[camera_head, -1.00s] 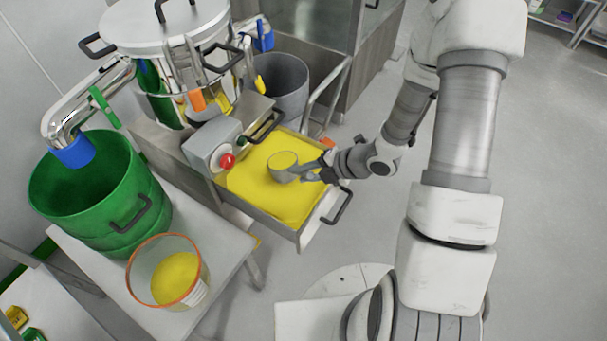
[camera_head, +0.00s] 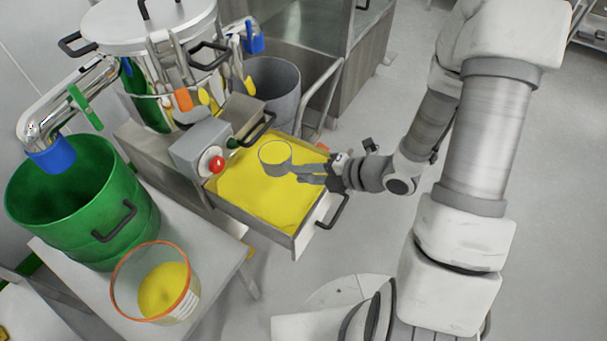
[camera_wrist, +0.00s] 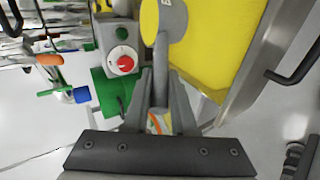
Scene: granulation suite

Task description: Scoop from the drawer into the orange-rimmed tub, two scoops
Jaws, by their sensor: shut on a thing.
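My gripper (camera_head: 330,172) is shut on the handle of a grey scoop (camera_head: 277,168), whose round cup sits over the drawer (camera_head: 299,243). The cup shows yellow up to its rim in the head view. In the wrist view the scoop (camera_wrist: 174,20) extends away between my fingers, with yellow in its cup. The open drawer holds a broad bed of yellow powder (camera_head: 250,192). Whether the cup touches the powder is hard to tell. The clear orange-rimmed tub (camera_head: 191,306) stands at the lower left with yellow powder in it.
A green bin (camera_head: 130,190) stands behind the tub on a white table (camera_head: 215,262). A grey control box with a red knob (camera_head: 217,164) sits at the drawer's left edge. A steel vessel (camera_head: 150,30) and a grey bucket (camera_head: 275,85) stand behind. Open floor lies right of the drawer.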

